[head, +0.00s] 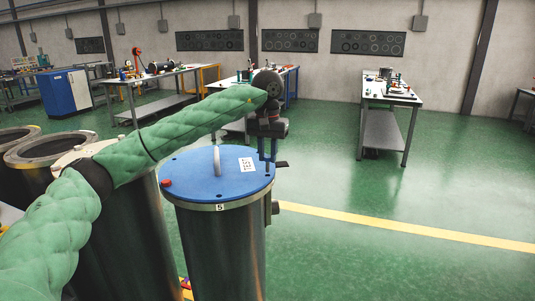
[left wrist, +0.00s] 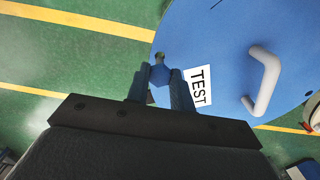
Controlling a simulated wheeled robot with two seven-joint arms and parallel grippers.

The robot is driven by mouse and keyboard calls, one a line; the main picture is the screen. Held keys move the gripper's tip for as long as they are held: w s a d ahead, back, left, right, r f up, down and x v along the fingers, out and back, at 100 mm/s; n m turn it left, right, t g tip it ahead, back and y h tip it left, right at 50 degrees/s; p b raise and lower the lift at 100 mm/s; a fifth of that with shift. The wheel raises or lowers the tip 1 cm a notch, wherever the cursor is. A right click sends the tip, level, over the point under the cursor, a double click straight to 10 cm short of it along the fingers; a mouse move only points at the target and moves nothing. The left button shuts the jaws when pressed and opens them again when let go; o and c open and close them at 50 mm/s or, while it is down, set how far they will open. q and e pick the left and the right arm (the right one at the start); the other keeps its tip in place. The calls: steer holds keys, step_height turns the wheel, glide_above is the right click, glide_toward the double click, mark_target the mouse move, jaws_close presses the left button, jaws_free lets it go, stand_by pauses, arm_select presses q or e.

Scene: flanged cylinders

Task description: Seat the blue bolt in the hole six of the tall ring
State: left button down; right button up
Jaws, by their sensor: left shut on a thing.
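My left gripper (head: 267,160) is over the right edge of the blue lid (head: 195,172) on a tall steel cylinder (head: 215,250). In the left wrist view the gripper (left wrist: 164,82) is shut on the blue bolt (left wrist: 160,75), whose head shows between the fingertips. The bolt is close to a small notch or hole (left wrist: 159,57) at the lid's edge, beside the TEST label (left wrist: 198,87). I cannot tell whether the bolt's shank is in a hole. A plate on the rim (head: 220,208) reads 5. My right gripper is not in view.
A grey handle (head: 216,161) stands up from the lid, and a red piece (head: 166,183) sits at its left edge. A cylinder with a beige top (head: 105,148) and open cylinders (head: 45,148) stand left.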

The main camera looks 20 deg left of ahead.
arm_select(q)
steer(key=shift+f+b, duration=1.55)
steer(key=shift+f, duration=0.75)
stand_by(0.7)
steer(key=shift+r, duration=0.35)
stand_by(0.6)
steer(key=shift+b, duration=0.85)
stand_by(1.4)
steer(key=shift+f, duration=0.4)
stand_by(0.3)
steer(key=shift+r, duration=0.55)
stand_by(0.4)
